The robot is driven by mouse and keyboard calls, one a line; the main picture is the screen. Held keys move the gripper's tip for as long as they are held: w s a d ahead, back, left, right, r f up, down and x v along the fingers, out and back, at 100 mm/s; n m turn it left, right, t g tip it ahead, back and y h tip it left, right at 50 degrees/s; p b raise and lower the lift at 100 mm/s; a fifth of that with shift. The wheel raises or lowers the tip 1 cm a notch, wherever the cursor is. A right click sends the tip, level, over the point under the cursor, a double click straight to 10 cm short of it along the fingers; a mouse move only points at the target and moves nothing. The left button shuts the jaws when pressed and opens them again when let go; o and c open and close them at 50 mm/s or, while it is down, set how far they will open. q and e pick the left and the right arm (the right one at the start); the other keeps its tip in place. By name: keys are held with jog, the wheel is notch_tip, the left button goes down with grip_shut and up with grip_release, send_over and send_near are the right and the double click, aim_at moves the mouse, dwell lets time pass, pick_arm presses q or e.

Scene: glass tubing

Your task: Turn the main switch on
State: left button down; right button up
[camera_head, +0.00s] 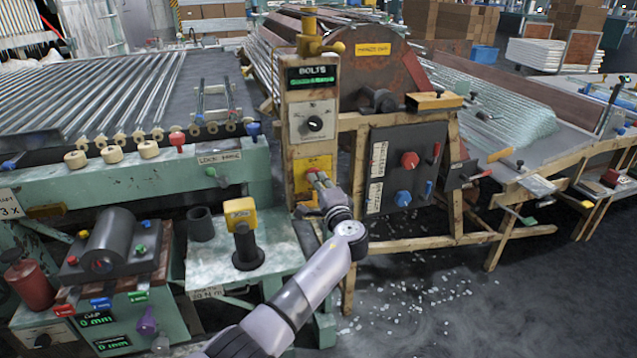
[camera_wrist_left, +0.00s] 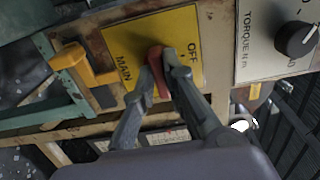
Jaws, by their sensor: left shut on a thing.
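The main switch is a red knob (camera_wrist_left: 157,75) on a yellow plate (camera_wrist_left: 186,36) marked "MAIN" and "OFF" in the left wrist view. In the head view the yellow plate (camera_head: 304,165) sits low on the upright post below the "BOLTS" display. My left gripper (camera_wrist_left: 162,65) is shut on the red knob, one finger on each side of it. In the head view my left gripper (camera_head: 318,182) reaches the plate and covers part of it. The knob's exact turn is hard to tell behind the fingers. My right gripper is not in view.
A torque dial (camera_wrist_left: 296,39) is beside the yellow plate. A dark control box (camera_head: 405,170) with red and blue knobs is right of the post. A yellow-topped black lever (camera_head: 244,235) stands on the bench at left. Glass bits litter the floor (camera_head: 430,300).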

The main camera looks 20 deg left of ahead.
pick_arm(q)
jog(key=shift+d+r, duration=0.1)
jog(key=c, duration=1.6)
grip_release()
jog(key=shift+c, duration=0.2)
jog(key=v, duration=1.2)
